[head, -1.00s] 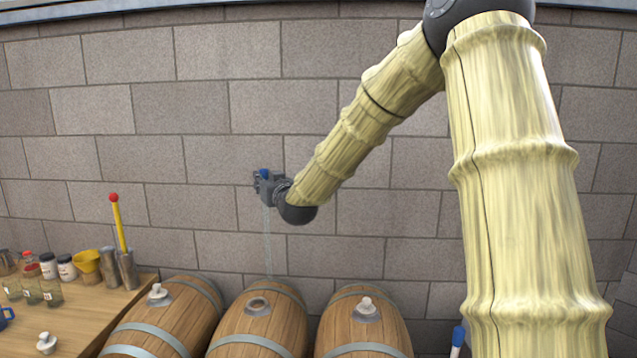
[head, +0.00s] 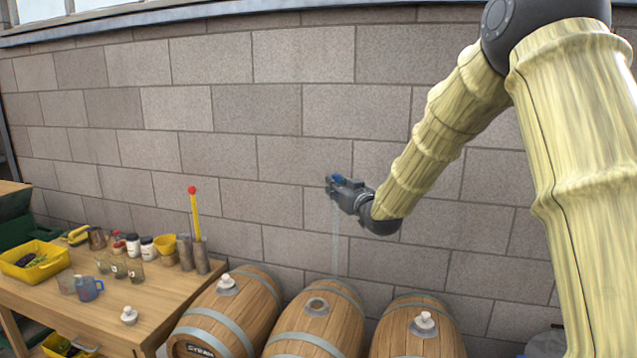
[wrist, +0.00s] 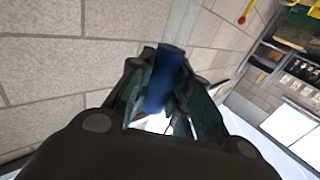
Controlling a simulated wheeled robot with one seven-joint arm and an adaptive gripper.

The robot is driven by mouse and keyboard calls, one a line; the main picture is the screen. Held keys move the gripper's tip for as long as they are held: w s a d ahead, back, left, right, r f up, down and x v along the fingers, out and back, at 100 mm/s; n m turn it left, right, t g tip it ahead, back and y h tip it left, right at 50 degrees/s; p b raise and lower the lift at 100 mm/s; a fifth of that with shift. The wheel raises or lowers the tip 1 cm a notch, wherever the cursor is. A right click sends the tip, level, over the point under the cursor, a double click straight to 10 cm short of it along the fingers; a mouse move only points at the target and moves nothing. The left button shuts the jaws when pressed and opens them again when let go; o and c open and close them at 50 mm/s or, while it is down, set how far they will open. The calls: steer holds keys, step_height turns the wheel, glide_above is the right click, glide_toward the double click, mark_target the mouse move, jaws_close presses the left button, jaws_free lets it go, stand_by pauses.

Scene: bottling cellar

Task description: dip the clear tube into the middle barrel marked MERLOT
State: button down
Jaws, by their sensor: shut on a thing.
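My gripper (head: 338,184) is shut on the blue top of the clear tube (head: 335,240) and holds it high near the brick wall. The tube hangs upright and is faint against the wall; its lower end shows near the far side of the middle barrel (head: 335,326). I cannot tell from this view how far apart they are. The middle barrel has an open bung hole (head: 317,306) on top. Its marking is not readable. In the wrist view the blue top (wrist: 165,78) sits between the fingers.
Stoppered barrels stand on the left (head: 248,305) and right (head: 405,338). A loose white bung (head: 129,316) lies on the wooden bench (head: 150,290) at left. Jars, metal cylinders and a yellow basket (head: 33,262) are also on the bench.

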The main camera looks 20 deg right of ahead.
mark_target(336, 234)
steer(key=w+a+f+n+y+b, duration=0.1)
steer(key=a+f, duration=0.4)
steer(key=shift+w+a+f+g+y, duration=0.2)
steer(key=shift+f+g+y, duration=0.1)
steer(key=shift+f+y, duration=0.1)
stand_by(0.4)
steer(key=shift+s+r+b, duration=0.1)
steer(key=shift+s+b, duration=0.05)
steer(key=shift+b, duration=0.2)
stand_by(0.7)
steer(key=shift+f+b, duration=1.3)
steer(key=shift+f, duration=0.5)
steer(key=shift+f+b, duration=1.4)
steer(key=shift+f, duration=0.7)
